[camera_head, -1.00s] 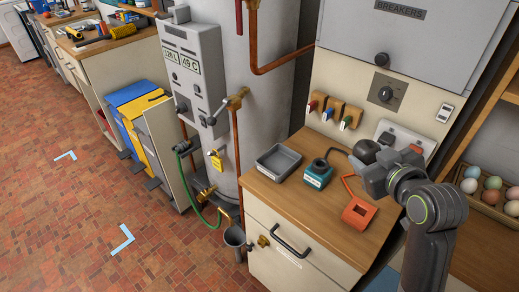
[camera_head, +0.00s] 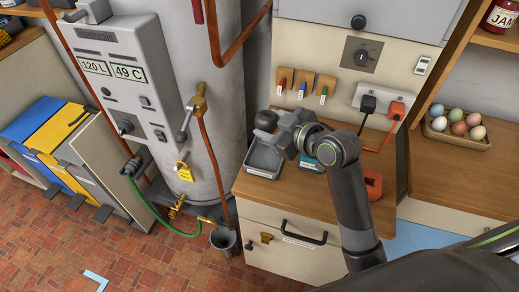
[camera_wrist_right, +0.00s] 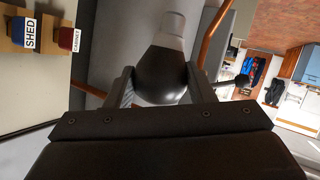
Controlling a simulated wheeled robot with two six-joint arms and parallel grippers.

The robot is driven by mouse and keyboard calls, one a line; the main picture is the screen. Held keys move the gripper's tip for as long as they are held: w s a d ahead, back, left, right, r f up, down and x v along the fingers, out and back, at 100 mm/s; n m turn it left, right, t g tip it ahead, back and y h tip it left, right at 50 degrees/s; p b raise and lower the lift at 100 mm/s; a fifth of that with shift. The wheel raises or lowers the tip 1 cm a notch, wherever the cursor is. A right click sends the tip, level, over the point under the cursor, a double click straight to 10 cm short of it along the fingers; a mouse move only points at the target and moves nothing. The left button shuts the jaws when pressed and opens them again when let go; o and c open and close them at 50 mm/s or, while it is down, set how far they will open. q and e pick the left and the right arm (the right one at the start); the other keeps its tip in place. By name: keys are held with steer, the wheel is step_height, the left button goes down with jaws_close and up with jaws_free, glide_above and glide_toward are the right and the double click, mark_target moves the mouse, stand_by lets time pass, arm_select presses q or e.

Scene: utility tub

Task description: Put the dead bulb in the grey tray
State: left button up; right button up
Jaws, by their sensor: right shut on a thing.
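The dead bulb, a dark round bulb (camera_head: 266,120), shows at the tip of my right gripper (camera_head: 279,126). In the right wrist view the bulb (camera_wrist_right: 160,76) sits between the two fingers, its grey cap pointing away from the gripper. The right gripper is shut on it. The grey tray (camera_head: 259,171) lies on the wooden counter top at its left end. The bulb appears above the tray's back part, apart from its floor. The gripper and arm hide part of the tray's right side. My left gripper is in neither view.
A teal box (camera_head: 311,164) stands right of the tray, partly behind my arm. An orange-red device (camera_head: 373,184) lies farther right. Plugs, one black (camera_head: 368,103), sit in the wall socket behind. The grey boiler tank (camera_head: 207,60) rises left of the counter. An egg tray (camera_head: 457,139) is at right.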

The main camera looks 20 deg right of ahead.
steer(key=f, duration=0.4)
steer(key=shift+s+d, duration=0.15)
steer(key=shift+s, duration=0.05)
step_height(320, 180, down, 3)
steer(key=shift+f, duration=0.55)
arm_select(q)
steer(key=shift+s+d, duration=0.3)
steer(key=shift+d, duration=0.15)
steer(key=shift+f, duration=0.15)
arm_select(e)
steer(key=shift+w+f, duration=0.1)
steer(key=o, duration=1)
steer(key=shift+c, duration=0.2)
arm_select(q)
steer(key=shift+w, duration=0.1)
